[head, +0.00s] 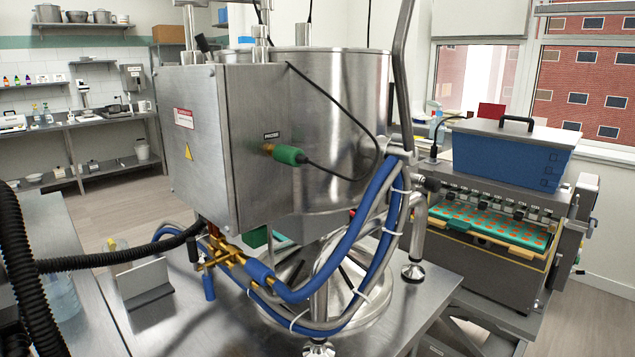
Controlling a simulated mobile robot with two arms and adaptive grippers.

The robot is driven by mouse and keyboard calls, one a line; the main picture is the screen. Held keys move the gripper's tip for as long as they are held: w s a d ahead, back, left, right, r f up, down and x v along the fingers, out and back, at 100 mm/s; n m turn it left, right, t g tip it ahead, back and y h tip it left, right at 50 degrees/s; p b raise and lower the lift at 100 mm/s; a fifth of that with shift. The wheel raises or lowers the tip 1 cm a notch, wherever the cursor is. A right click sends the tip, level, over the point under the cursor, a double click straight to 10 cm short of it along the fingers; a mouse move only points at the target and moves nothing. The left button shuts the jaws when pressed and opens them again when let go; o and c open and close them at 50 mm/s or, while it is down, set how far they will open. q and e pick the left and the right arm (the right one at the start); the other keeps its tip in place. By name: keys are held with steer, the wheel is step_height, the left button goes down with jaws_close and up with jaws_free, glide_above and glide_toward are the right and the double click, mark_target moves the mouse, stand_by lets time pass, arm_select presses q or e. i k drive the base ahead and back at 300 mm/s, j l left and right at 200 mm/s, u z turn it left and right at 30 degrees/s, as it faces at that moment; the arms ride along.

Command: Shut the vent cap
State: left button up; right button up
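I cannot pick out the vent cap for certain in the head view. A large steel kettle (340,90) stands in the middle on three legs, with a steel control box (205,140) on its front. Steel fittings and a black knob (202,43) show above the box at the top edge. The kettle's top is seen only edge-on and partly cut off. A brass valve assembly (232,258) with blue hoses (365,225) hangs below the box. Neither of my grippers is in view.
A depositor machine with a blue hopper (512,153) and a green mould tray (495,231) stands at the right. A green probe plug (287,154) sticks out of the box. Black corrugated hoses (25,265) cross the left. A tilted grey plate (145,279) stands on the steel table.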

mark_target(259, 32)
steer(key=k+j+u, duration=0.1)
steer(key=j+u, duration=0.85)
steer(key=l, duration=0.1)
